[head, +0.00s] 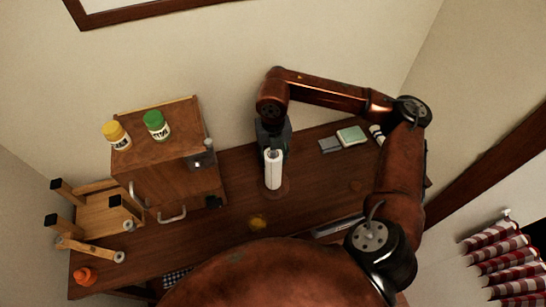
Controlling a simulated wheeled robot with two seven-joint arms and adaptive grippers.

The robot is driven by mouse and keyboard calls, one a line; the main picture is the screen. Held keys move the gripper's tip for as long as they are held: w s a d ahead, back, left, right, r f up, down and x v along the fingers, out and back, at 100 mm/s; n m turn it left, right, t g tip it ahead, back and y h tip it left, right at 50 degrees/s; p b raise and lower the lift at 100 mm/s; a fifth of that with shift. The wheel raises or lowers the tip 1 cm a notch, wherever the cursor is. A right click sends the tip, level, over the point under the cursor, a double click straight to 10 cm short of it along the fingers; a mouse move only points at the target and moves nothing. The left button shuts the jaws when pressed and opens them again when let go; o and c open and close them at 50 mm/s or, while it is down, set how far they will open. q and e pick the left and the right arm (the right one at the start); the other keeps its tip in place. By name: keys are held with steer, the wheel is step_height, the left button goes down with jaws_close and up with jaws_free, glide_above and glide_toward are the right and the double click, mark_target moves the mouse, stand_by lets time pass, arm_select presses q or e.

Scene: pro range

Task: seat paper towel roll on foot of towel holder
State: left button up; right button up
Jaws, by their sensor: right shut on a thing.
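The paper towel roll (272,172) is white and stands roughly upright at the middle of the wooden counter. A round reddish-brown disc, the foot of the towel holder (284,190), shows around the roll's lower end. From this angle I cannot tell whether the roll touches the foot or hangs just above it. My right gripper (272,146) is dark and comes down at the roll's upper part from behind. It is shut on the roll, and its fingers are partly hidden. The holder's post is not clearly seen. My left gripper is out of view.
A wooden cabinet (172,165) with a yellow-lidded jar (116,135) and a green-lidded jar (156,125) on top stands to the left. A green-and-white block (351,136) lies at the back right.

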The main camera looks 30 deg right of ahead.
steer(key=shift+f, duration=0.25)
stand_by(0.5)
steer(key=o, duration=1.1)
steer(key=shift+r, duration=0.1)
